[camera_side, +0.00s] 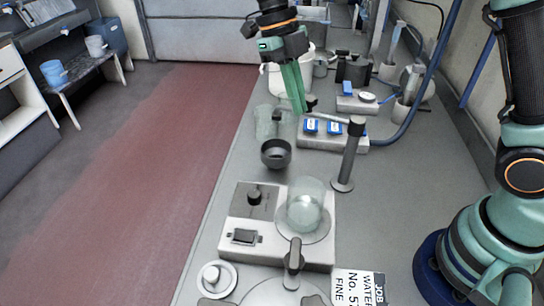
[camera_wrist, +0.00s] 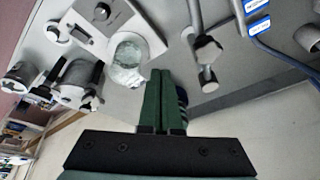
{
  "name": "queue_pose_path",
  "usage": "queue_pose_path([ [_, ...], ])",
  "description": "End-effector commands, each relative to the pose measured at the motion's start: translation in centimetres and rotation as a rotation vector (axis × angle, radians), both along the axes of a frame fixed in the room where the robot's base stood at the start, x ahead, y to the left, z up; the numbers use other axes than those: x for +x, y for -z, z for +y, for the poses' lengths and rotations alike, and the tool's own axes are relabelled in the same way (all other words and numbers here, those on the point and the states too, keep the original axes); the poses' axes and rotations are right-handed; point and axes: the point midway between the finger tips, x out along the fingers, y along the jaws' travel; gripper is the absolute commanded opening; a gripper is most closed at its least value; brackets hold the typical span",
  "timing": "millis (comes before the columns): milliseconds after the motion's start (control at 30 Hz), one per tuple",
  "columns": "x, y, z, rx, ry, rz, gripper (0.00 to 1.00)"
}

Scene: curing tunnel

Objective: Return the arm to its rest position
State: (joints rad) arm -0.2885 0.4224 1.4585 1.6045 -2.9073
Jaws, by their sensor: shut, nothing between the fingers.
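My gripper (camera_side: 299,108) hangs over the far part of the grey worktop (camera_side: 400,190), pointing down. Its two green fingers are together, with nothing held between them. In the wrist view the closed fingers (camera_wrist: 161,72) reach up from the bottom middle. My arm comes from the upper part of the picture, and another arm section of the same colour stands at the right.
A clear glass vessel (camera_side: 305,208) stands on the white device (camera_side: 238,228). A blue-labelled block (camera_side: 348,145) is close by.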

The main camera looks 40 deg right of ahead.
Motion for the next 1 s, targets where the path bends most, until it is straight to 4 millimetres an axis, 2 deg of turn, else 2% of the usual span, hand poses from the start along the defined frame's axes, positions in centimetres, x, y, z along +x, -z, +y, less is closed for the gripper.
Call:
queue_pose_path([
  [100,0.5,-2.7,-1.0,0.008,0.007,-0.002,0.0],
  [300,1.0,-6.2,-2.1,0.017,0.008,0.005,0.0],
  [433,1.2,-7.4,-2.5,0.02,0.01,0.008,0.0],
  [633,1.0,-8.3,-2.9,0.007,0.067,-0.011,0.0],
  [767,0.4,-8.6,-3.6,-0.037,0.265,-0.08,0.0],
  [1000,-1.4,-8.8,-5.5,-0.116,0.842,-0.249,0.0],
])
